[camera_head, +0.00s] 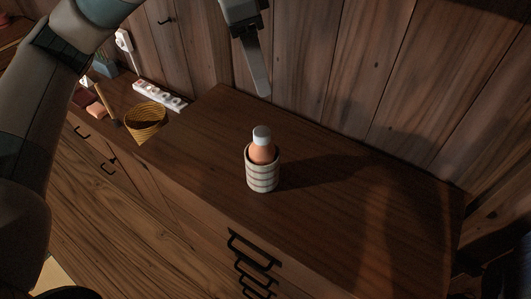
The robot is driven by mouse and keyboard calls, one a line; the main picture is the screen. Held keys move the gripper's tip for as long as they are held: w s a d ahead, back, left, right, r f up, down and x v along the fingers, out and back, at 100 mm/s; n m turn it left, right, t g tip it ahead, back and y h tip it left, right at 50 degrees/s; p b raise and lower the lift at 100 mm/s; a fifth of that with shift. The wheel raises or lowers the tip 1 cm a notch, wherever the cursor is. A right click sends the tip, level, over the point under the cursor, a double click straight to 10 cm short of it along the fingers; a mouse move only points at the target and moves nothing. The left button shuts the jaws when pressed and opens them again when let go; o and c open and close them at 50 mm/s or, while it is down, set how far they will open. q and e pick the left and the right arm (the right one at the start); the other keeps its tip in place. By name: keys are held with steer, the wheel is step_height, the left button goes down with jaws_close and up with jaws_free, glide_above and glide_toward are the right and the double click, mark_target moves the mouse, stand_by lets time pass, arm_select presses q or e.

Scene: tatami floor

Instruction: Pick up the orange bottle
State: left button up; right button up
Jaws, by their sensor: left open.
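The orange bottle (262,152) has a pale cap and stands upright inside a striped, light-coloured cup (263,178) on the dark wooden cabinet top. Its lower part is hidden by the cup. My left gripper (260,88) is above and behind the bottle, near the wooden wall, with its fingers pointing down. It is open and apart from the bottle, with nothing seen in it. My left arm comes in from the left edge. My right gripper does not show.
A yellow woven basket (146,121), a white power strip (160,96) and a hammer-like tool (103,102) lie on the lower surface at left. The cabinet top (330,225) is clear around the cup. A plank wall (350,70) bounds the back.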

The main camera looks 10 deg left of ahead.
arm_select(q)
steer(key=shift+s+a+r+y, duration=0.15)
steer(key=shift+s+a+y, duration=0.1)
steer(key=shift+s, duration=0.15)
steer(key=shift+s+a+r+y, duration=0.15)
steer(key=shift+s+y, duration=0.1)
steer(key=shift+s, duration=0.1)
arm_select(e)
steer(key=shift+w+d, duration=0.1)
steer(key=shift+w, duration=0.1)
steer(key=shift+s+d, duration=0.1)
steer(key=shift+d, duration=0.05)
arm_select(q)
steer(key=p, duration=0.3)
glide_above(264, 132)
steer(key=f, duration=1.1)
steer(key=shift+s+a, duration=0.2)
steer(key=shift+a, duration=0.2)
steer(key=shift+d+f, duration=0.1)
steer(key=shift+f, duration=0.45)
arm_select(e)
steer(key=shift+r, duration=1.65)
